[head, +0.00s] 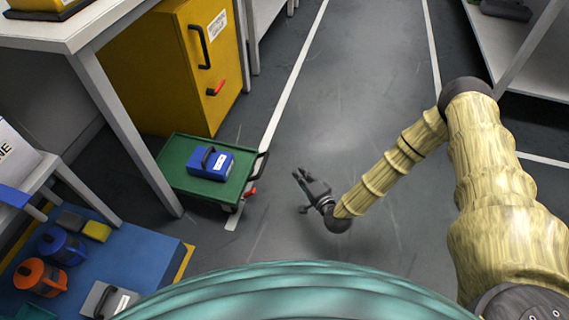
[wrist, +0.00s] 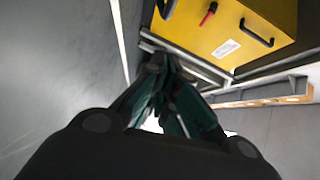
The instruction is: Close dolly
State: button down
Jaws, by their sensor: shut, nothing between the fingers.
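The green dolly (head: 178,181) stands on the floor at left centre in the head view, in front of a yellow cabinet. A blue case (head: 222,165) with a black handle and a white label rests on it. At its right end are a black bar handle (head: 262,166) and a small red lever (head: 251,192). My gripper (head: 298,178) is right of the dolly, apart from the handle, over open floor. It is shut and empty. In the wrist view my fingers (wrist: 161,68) come together at the centre. I cannot make out the dolly for certain there.
The yellow cabinet (head: 166,66) has a black and a red handle; it also shows in the wrist view (wrist: 229,22). A white table (head: 75,28) stands left. Floor right of the dolly is clear.

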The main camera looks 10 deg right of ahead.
jog(key=a+b+x, duration=0.1)
jog(key=b+x, duration=0.2)
jog(key=x, duration=0.3)
jog(key=s+a+b+x, duration=0.1)
jog(key=b+x, duration=0.2)
jog(key=x, duration=0.3)
jog(key=shift+w+a+f, duration=0.3)
jog(key=shift+a, duration=0.15)
jog(key=shift+a, duration=0.15)
